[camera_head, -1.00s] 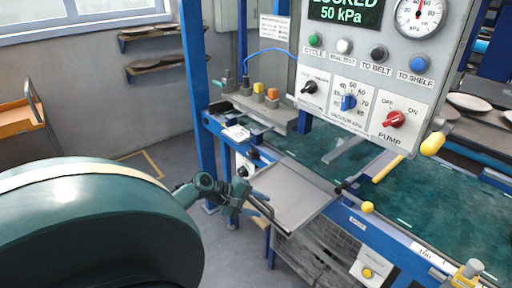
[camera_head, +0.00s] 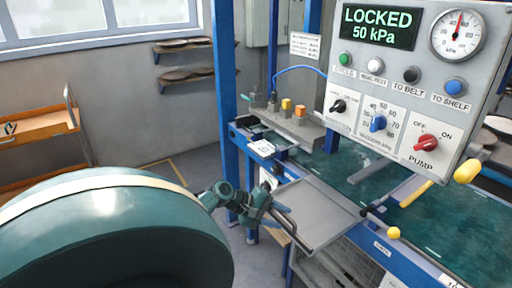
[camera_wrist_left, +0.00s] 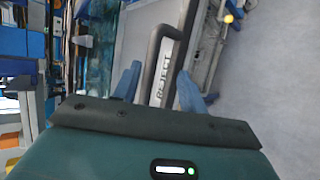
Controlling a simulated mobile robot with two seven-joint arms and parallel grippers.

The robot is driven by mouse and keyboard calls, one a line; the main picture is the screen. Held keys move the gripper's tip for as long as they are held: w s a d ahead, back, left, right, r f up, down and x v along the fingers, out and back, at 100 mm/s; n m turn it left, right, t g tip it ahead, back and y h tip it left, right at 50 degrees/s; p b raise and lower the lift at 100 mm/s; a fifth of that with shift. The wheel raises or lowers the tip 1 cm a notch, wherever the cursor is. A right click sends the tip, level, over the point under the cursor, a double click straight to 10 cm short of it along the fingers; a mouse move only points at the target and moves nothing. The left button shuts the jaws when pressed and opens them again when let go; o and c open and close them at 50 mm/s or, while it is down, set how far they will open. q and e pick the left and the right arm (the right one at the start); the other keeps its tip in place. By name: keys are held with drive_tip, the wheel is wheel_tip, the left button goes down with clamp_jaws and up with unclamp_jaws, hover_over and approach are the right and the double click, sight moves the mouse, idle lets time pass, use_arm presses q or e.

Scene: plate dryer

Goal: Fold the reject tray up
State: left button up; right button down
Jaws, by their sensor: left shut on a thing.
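The reject tray (camera_head: 318,212) is a flat grey metal plate at the front edge of the plate dryer, lying about level. Its dark bar handle runs along its outer left edge. In the left wrist view the handle (camera_wrist_left: 152,68) passes between my blue fingers, beside the label REJECT on the tray's edge (camera_wrist_left: 167,72). My left gripper (camera_head: 272,208) reaches in from the left and is shut on that handle. The wrist view also shows the left gripper (camera_wrist_left: 158,88) with a finger on each side of the handle. My right gripper is not in view.
The control panel (camera_head: 395,150) reads LOCKED, 50 kPa, and stands above the green belt (camera_head: 360,170). A yellow-knobbed lever (camera_head: 393,233) is right of the tray. A blue post (camera_head: 226,80) rises behind my gripper. An orange cart (camera_head: 40,125) stands at the left.

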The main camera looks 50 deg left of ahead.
use_arm(q)
drive_tip(key=v, duration=1.1)
drive_tip(key=shift+s+a, duration=0.2)
drive_tip(key=shift+s, duration=0.05)
drive_tip(key=shift+f, duration=0.2)
drive_tip(key=s+d+f+m+g+y, duration=0.1)
drive_tip(key=s+d+f+m+g, duration=0.4)
drive_tip(key=d, duration=0.5)
drive_tip(key=s+d+f+m+g, duration=0.25)
drive_tip(key=d+f+m, duration=0.35)
drive_tip(key=d, duration=0.4)
drive_tip(key=s+d+r+m+t+y, duration=0.1)
drive_tip(key=s+d+r+m+y, duration=0.15)
drive_tip(key=d, duration=0.25)
drive_tip(key=s+d+r+m+y, duration=0.1)
drive_tip(key=d+r+m+y, duration=0.15)
drive_tip(key=d+m, duration=0.2)
drive_tip(key=w+d+f+t+h, duration=0.3)
drive_tip(key=w+d+f+t, duration=0.2)
drive_tip(key=d+f+t, duration=0.1)
drive_tip(key=shift+w+d+f+t+h, duration=0.3)
drive_tip(key=shift+w+d+f+t, duration=0.1)
drive_tip(key=shift+d+t, duration=0.1)
